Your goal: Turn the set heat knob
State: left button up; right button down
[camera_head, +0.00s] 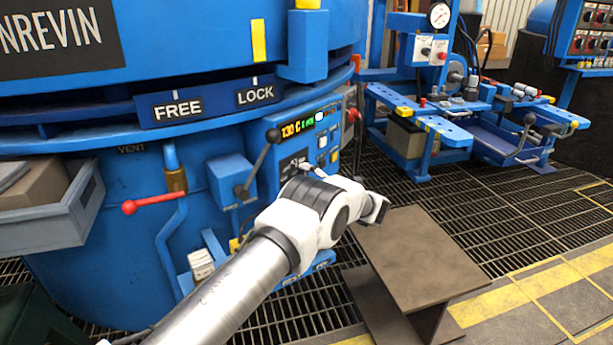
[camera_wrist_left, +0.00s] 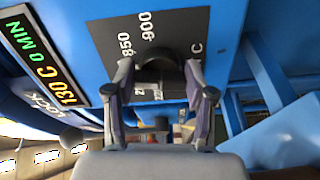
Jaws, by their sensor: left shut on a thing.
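The set heat knob (camera_wrist_left: 158,66) is a dark round knob on a black dial plate with white numbers (camera_wrist_left: 148,28), seen in the left wrist view. My right gripper is out of view.
A lever with a black ball (camera_head: 272,136) stands out left of the panel, close to my arm. A red-handled valve (camera_head: 152,203) and a grey box shelf (camera_head: 45,222) are further left. A brown metal stand (camera_head: 425,262) is right of my wrist. Grated floor lies beyond.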

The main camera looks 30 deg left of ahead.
pick_arm(q)
jog(key=m+p, duration=0.1)
jog(key=m, duration=0.5)
jog(key=shift+f, duration=0.15)
dwell(0.3)
jog(key=o, duration=1.2)
jog(key=shift+c, duration=0.2)
jog(key=s+d, duration=0.1)
jog(key=d, duration=1)
jog(key=shift+s+d, duration=0.35)
jog(key=shift+d, duration=0.05)
